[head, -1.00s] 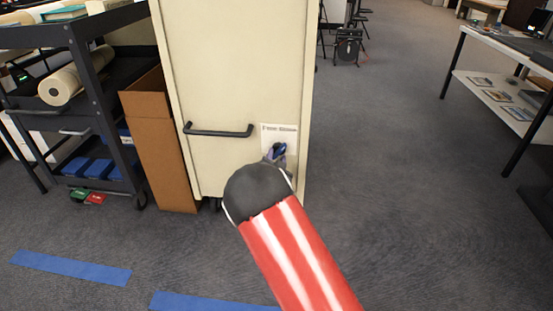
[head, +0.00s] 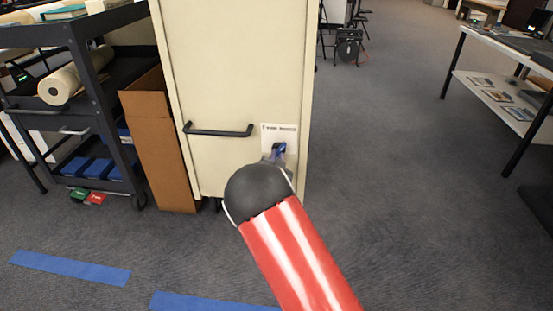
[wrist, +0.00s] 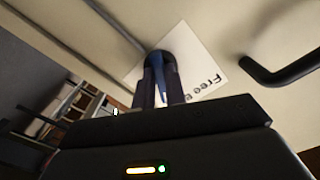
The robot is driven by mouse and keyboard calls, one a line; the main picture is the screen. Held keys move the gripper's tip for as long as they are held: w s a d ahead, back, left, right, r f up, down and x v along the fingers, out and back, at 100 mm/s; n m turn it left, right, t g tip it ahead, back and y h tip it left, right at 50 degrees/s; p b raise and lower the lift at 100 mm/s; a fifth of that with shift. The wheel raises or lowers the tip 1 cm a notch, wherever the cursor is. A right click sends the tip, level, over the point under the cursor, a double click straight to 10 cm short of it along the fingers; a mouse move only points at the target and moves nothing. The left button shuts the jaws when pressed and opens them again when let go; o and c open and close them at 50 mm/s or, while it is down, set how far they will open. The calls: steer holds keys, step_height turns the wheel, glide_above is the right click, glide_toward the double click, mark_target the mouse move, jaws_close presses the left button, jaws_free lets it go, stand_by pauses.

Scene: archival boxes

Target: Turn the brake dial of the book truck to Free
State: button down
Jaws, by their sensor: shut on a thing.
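The book truck (head: 240,70) is a tall cream cabinet in the middle of the head view. A white label plate (head: 289,130) sits low on its right side; in the wrist view the plate (wrist: 208,72) reads "Free" and a partly hidden second word. The brake dial (head: 280,148) is dark with a blue grip. In the wrist view the dial's blue grip (wrist: 158,75) stands between the two fingers. My gripper (wrist: 160,90) is shut on it. My forearm and the fingers hide much of the dial, and I cannot tell which word it points to.
A black bar handle (head: 218,131) juts from the truck left of the dial; it is close by in the wrist view (wrist: 285,68). A cardboard box (head: 158,145) and a dark shelf cart (head: 100,100) stand left. The carpet to the right is clear up to a table (head: 490,80).

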steer(key=n+b, duration=0.2)
steer(key=n, duration=0.4)
steer(key=shift+d+n, duration=0.1)
steer(key=shift+n, duration=0.2)
steer(key=n, duration=0.6)
steer(key=shift+d, duration=0.1)
steer(key=shift+n, duration=0.4)
steer(key=c, duration=1.4)
jaws_free()
steer(key=shift+c, duration=0.2)
